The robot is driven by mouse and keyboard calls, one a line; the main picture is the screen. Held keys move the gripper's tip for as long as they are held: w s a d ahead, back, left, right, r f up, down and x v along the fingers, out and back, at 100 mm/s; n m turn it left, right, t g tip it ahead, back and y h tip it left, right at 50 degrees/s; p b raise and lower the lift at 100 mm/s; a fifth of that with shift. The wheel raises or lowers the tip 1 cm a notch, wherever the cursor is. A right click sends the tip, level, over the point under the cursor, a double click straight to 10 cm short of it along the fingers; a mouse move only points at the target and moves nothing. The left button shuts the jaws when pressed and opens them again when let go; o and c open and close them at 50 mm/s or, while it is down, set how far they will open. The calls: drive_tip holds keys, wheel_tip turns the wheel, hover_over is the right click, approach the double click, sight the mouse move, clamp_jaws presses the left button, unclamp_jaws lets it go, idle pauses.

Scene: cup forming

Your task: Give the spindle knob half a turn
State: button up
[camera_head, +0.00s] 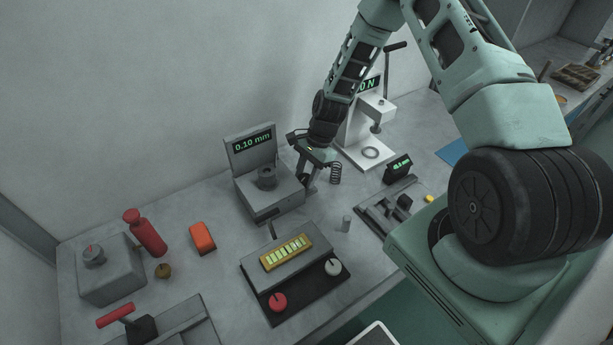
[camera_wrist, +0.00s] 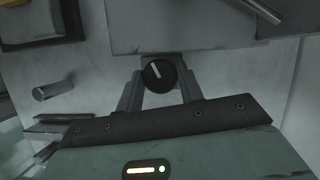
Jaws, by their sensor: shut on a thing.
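The spindle knob (camera_wrist: 158,74) is a round black knob with a white pointer line, on the side of a grey block in the wrist view. The line points up and slightly left. My gripper (camera_wrist: 160,80) has one finger on each side of the knob and is shut on it. In the head view my gripper (camera_head: 304,178) is at the right side of the grey gauge (camera_head: 268,205), whose green display (camera_head: 252,140) reads 0.10 mm. The knob is hidden there behind my gripper.
A spring (camera_head: 336,173) stands just right of my gripper, and a white press (camera_head: 362,150) stands behind it. A gold-topped panel (camera_head: 288,253) with red and white knobs is in front. An orange block (camera_head: 203,237) lies left.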

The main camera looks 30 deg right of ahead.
drive_tip(key=shift+w+n+g+b, duration=0.15)
drive_tip(key=shift+n+g+b, duration=0.25)
drive_tip(key=shift+n, duration=0.8)
drive_tip(key=o, duration=1)
